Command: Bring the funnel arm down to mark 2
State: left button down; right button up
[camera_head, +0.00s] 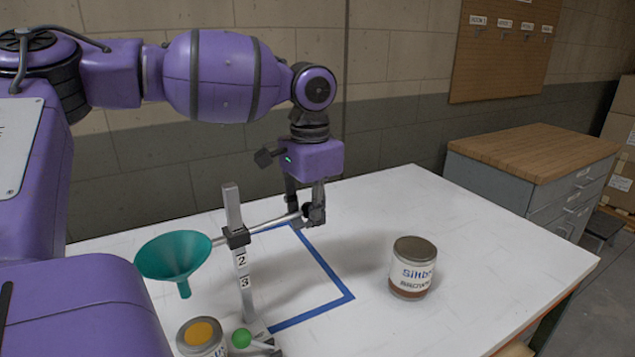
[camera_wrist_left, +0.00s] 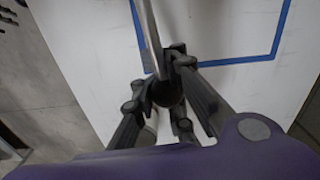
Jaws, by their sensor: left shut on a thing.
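The teal funnel (camera_head: 174,257) hangs at the left end of the funnel arm (camera_head: 268,226), a thin metal rod that looks close to level. The rod passes through a dark clamp block (camera_head: 236,237) on an upright grey post (camera_head: 232,205). The label 2 (camera_head: 241,261) shows just below the clamp, and label 3 (camera_head: 244,282) is below that. No label 1 shows. My left gripper (camera_head: 307,215) is shut on the dark knob at the rod's right end. The left wrist view also shows the rod (camera_wrist_left: 149,35) running into the fingers (camera_wrist_left: 165,88). My right gripper is out of view.
An open can with yellow-orange contents (camera_head: 203,350) stands below the funnel. A green ball knob (camera_head: 241,338) is near the post's foot. A lidded labelled can (camera_head: 411,270) stands right of the blue tape outline (camera_head: 325,274). The white table (camera_head: 480,235) is clear on the right.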

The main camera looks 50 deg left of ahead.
pick_arm(q)
jog(key=shift+f, duration=0.6)
jog(key=shift+f+b, duration=0.3)
jog(key=shift+f, duration=0.1)
jog(key=c, duration=1.6)
grip_release()
jog(key=shift+r, duration=0.1)
jog(key=shift+c, duration=0.2)
jog(key=shift+r, duration=0.1)
